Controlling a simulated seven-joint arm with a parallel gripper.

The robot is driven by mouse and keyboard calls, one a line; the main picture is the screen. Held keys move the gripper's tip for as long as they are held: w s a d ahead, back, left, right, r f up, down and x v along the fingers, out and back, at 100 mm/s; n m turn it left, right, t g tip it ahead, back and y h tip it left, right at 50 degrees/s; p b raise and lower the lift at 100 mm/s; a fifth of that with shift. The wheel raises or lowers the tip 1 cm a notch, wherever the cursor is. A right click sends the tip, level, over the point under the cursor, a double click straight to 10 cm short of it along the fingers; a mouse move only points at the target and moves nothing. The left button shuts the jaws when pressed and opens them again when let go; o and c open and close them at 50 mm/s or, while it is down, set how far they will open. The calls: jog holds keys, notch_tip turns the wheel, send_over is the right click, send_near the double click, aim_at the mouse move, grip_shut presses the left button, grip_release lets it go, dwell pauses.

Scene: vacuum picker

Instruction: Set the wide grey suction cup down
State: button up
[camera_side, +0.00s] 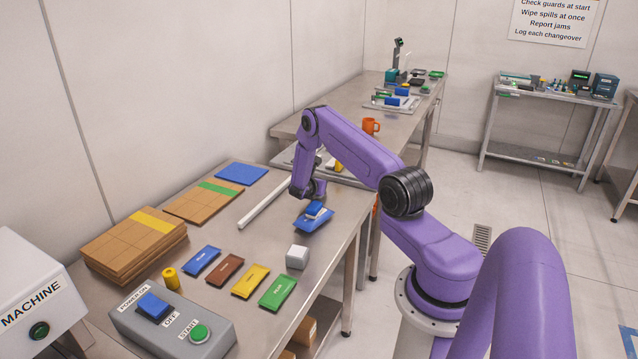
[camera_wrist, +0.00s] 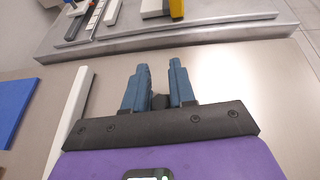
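My gripper (camera_side: 313,211) is low over the near steel table, close to its right edge, in the side view. In the wrist view, its two slate-blue fingers (camera_wrist: 160,68) stand apart with bare table visible between their tips, and I see nothing held. A dark part shows between the finger bases; I cannot tell what it is. A blue shape shows at the fingers in the side view; I cannot tell whether it is part of the gripper or a flat thing below. I cannot make out the wide grey suction cup in either view.
A metal tray (camera_wrist: 205,36) with several parts lies beyond the fingers. A white bar (camera_wrist: 70,118) and a blue sheet (camera_wrist: 14,108) lie left. A pale grey block (camera_side: 298,257), several coloured packets (camera_side: 250,281) and cardboard stacks (camera_side: 135,243) are also on the table.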

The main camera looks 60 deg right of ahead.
jog(key=shift+o, duration=0.9)
jog(key=shift+r, duration=0.2)
jog(key=v, duration=1.2)
jog(key=s+a+r+m+y, duration=0.25)
jog(key=a+r, duration=0.45)
jog(key=a, duration=0.5)
jog(key=s+a+r+m+y, duration=0.25)
jog(key=a+r, duration=0.35)
jog(key=a, duration=0.5)
jog(key=s+a+r+y, duration=0.2)
jog(key=s+a+y, duration=0.2)
jog(key=s+a, duration=0.4)
jog(key=s+a+r+m+g+y, duration=0.1)
jog(key=s+a+r+y, duration=0.2)
jog(key=s+a, duration=0.6)
jog(key=s+y, duration=0.1)
jog(key=s, duration=0.6)
jog(key=shift+a+y, duration=0.25)
jog(key=shift+y, duration=0.15)
